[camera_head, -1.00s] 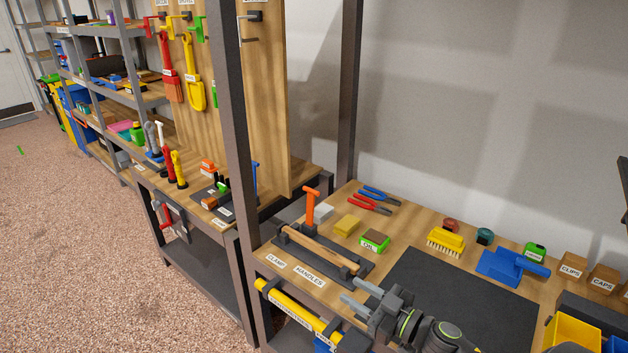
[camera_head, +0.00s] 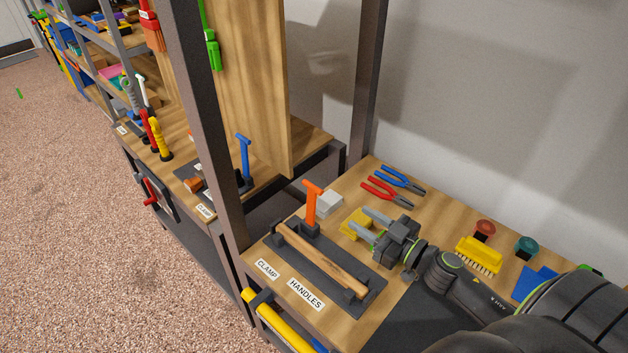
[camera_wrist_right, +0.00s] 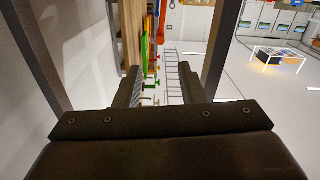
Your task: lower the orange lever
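The orange lever (camera_head: 312,207) stands upright, with a short crossbar on top, at the back left end of the dark clamp plate (camera_head: 372,300) on the near bench. A wooden handle (camera_head: 322,262) lies along that plate. My right gripper (camera_head: 364,226) is open, with its two fingers pointing left toward the lever. It is to the right of the lever and apart from it. In the right wrist view my gripper's fingers (camera_wrist_right: 160,88) are spread with nothing held between them. My left gripper is not in view.
A yellow block (camera_head: 355,222) sits by my right fingers, partly hidden, with a grey block (camera_head: 328,202) behind the lever. Red pliers (camera_head: 386,192) and a yellow brush (camera_head: 478,254) lie farther right. A steel post (camera_head: 205,130) rises left of the bench. A blue lever (camera_head: 244,158) stands beyond it.

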